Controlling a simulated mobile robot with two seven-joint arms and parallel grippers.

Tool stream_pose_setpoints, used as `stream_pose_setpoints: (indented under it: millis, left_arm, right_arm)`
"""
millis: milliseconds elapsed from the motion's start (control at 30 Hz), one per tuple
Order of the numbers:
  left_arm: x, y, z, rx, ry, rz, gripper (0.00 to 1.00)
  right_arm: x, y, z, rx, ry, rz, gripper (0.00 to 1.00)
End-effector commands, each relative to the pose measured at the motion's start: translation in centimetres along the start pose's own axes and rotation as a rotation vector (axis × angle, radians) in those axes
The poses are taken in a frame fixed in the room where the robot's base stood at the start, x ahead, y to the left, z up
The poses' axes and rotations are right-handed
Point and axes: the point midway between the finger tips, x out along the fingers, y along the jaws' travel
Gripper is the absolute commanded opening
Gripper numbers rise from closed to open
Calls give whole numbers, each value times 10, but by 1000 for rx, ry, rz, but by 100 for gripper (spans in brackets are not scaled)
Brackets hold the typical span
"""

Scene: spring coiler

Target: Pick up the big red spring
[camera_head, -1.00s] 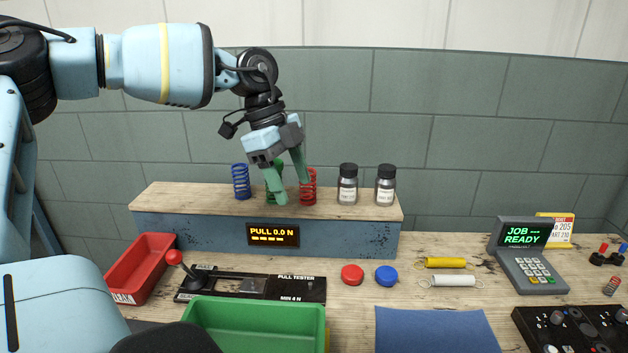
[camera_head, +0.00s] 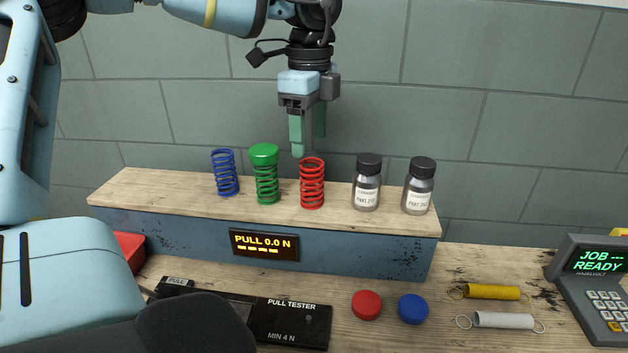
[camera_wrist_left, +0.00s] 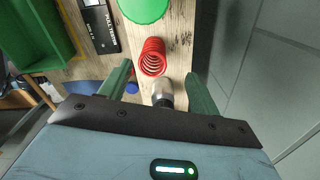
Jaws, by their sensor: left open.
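The big red spring (camera_head: 312,184) stands upright on the wooden-topped ledge (camera_head: 150,190), right of a green spring (camera_head: 266,185) with a green cap (camera_head: 264,154) on top. In the left wrist view the red spring (camera_wrist_left: 152,58) shows from above, near the space between the fingers. My left gripper (camera_head: 308,146) points down, open and empty, just above and slightly behind or over the red spring; exact depth is hard to tell. Its green fingers also show in the wrist view (camera_wrist_left: 158,72), apart, with nothing held. My right gripper is not in view.
A blue spring (camera_head: 225,172) stands at the ledge's left; two dark-capped jars (camera_head: 367,184) (camera_head: 418,187) stand right of the red spring. Red (camera_head: 366,305) and blue (camera_head: 413,309) caps and yellow (camera_head: 491,292) and white (camera_head: 503,320) springs lie on the bench. The wall is close behind.

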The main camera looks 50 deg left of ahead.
Motion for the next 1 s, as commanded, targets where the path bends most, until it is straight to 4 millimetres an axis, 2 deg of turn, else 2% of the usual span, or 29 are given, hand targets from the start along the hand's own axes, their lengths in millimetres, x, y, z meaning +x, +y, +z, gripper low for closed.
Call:
stream_pose_setpoints:
  millis: [300, 533, 800, 1000]
  left_arm:
    - [24, 1, 0, 0, 1, 2, 62]
    - [32, 3, -1, 2, 1, 3, 62]
    - [67, 9, -6, 1, 2, 3, 62]
    - [78, 9, -6, 1, 2, 1, 62]
  right_arm:
    - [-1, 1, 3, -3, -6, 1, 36]
    - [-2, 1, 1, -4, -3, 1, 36]
    - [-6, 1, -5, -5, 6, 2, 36]
    - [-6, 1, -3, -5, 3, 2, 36]
